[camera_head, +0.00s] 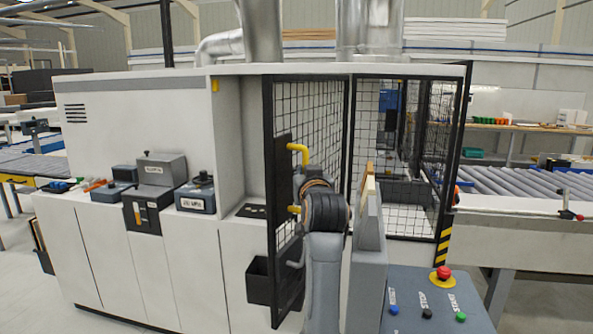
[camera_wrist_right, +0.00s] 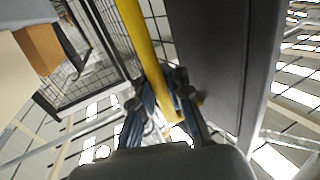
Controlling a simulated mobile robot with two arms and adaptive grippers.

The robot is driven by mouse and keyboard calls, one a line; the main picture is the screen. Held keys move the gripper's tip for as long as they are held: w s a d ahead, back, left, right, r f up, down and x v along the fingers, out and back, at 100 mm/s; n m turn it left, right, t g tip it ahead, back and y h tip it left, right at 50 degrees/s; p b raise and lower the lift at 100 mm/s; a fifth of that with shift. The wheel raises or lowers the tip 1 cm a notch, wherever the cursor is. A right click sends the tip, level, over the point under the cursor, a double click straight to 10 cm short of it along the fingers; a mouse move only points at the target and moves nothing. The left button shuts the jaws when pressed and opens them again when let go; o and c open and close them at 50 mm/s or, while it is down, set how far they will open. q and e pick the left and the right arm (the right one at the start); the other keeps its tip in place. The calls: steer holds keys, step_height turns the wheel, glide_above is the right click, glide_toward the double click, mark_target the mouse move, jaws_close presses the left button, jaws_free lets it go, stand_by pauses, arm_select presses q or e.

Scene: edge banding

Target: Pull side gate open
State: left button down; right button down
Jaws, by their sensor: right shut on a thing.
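The side gate (camera_head: 310,110) is a black frame with wire mesh on the front of the white machine. It stands swung outward at an angle, with its free edge toward me and an opening to its left. Its yellow handle (camera_head: 298,152) sits on a dark plate near that edge. In the right wrist view the yellow handle bar (camera_wrist_right: 140,40) runs down between the fingers of my right gripper (camera_wrist_right: 165,105), which is shut on it. In the head view my right wrist hides the gripper and the middle of the handle. My left gripper is not in view.
A control panel (camera_head: 405,312) with a red emergency button (camera_head: 443,272) stands at the lower right. A fixed mesh guard (camera_head: 410,215) is right of the gate. A black bin (camera_head: 259,283) hangs low beside the gate. Roller conveyors (camera_head: 530,183) lie at the right.

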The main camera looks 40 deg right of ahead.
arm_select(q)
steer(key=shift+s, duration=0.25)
arm_select(e)
steer(key=shift+s+d+f, duration=0.2)
steer(key=shift+s+d, duration=0.1)
steer(key=shift+s, duration=0.25)
steer(key=shift+w, duration=0.1)
steer(key=c, duration=1.5)
jaws_free()
steer(key=shift+o, duration=0.8)
steer(key=shift+a, duration=0.1)
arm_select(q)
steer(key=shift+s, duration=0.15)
arm_select(e)
steer(key=v, duration=1.2)
steer(key=shift+r, duration=0.1)
